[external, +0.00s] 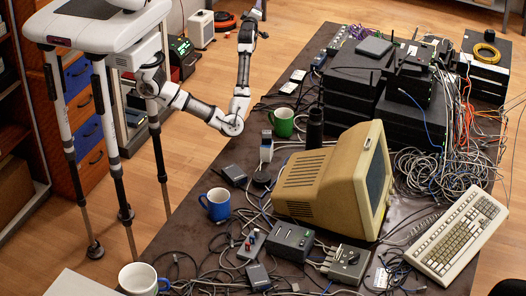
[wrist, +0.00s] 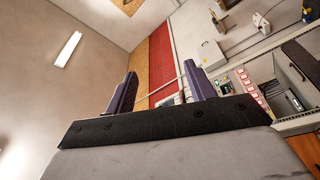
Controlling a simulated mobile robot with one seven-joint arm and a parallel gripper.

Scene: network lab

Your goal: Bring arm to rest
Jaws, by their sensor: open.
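My arm is raised beside the table, with its elbow low and its forearm pointing up. My gripper (external: 257,10) is at the top of the forearm, near the upper edge of the external view, where its fingers are too small to make out. In the wrist view my gripper (wrist: 162,84) shows two dark fingers standing well apart with nothing between them. Beyond them are a wall, a red panel and the ceiling, so the gripper points upward, away from the table.
The dark table (external: 190,240) is crowded with cables. On it are a beige monitor (external: 320,190), a keyboard (external: 457,235), a blue mug (external: 217,204), a green mug (external: 283,122), a white mug (external: 139,278) and stacked black devices (external: 358,75). Wooden floor (external: 200,130) shows between my base and the table.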

